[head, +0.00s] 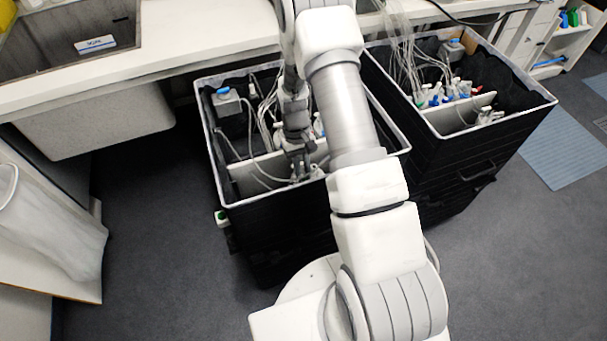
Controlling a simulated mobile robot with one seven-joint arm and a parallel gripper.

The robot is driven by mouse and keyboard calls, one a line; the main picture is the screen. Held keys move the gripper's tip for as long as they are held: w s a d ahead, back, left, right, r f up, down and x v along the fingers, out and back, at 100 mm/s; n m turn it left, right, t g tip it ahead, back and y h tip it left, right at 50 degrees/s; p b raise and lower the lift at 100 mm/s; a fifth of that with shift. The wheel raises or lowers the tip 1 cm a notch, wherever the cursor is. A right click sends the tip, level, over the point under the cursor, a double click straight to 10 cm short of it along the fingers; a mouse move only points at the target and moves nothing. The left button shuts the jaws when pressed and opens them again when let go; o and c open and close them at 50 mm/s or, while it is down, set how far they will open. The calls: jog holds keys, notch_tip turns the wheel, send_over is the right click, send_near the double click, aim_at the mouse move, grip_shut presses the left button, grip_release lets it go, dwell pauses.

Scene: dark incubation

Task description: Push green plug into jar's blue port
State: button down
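My gripper (298,172) points down inside the left black bin (262,222), near its front part, in front of a light panel. The gripper is small and dark here, and I cannot tell whether its fingers are open or shut or hold anything. A grey jar with a blue top (226,100) stands in the back left of this bin, behind and left of the gripper. I cannot make out a green plug near the gripper. Thin pale tubes run through the bin around the gripper. My arm covers the bin's right part, where a bit of blue shows beside it.
A white counter (205,38) with a sink runs behind. A white waste bag (50,225) stands at the left. Open floor lies left of the bins.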

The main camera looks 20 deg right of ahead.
jog(key=shift+f+b, duration=0.55)
jog(key=shift+f, duration=0.2)
jog(key=c, duration=0.8)
grip_release()
jog(key=shift+o, duration=0.2)
jog(key=shift+r, duration=0.15)
jog(key=w+a+r+t+p, duration=0.1)
jog(key=w+r+t+p, duration=0.2)
jog(key=r, duration=2.4)
jog(key=s+a+r+t+p, duration=0.2)
jog(key=s+r+t, duration=0.1)
jog(key=s+r, duration=0.6)
jog(key=s+a+r+t+p, duration=0.1)
jog(key=s+a+r+t, duration=0.1)
jog(key=s+r, duration=0.8)
jog(key=shift+s+t+p, duration=0.4)
jog(key=shift+s+t, duration=0.4)
jog(key=shift+s, duration=0.1)
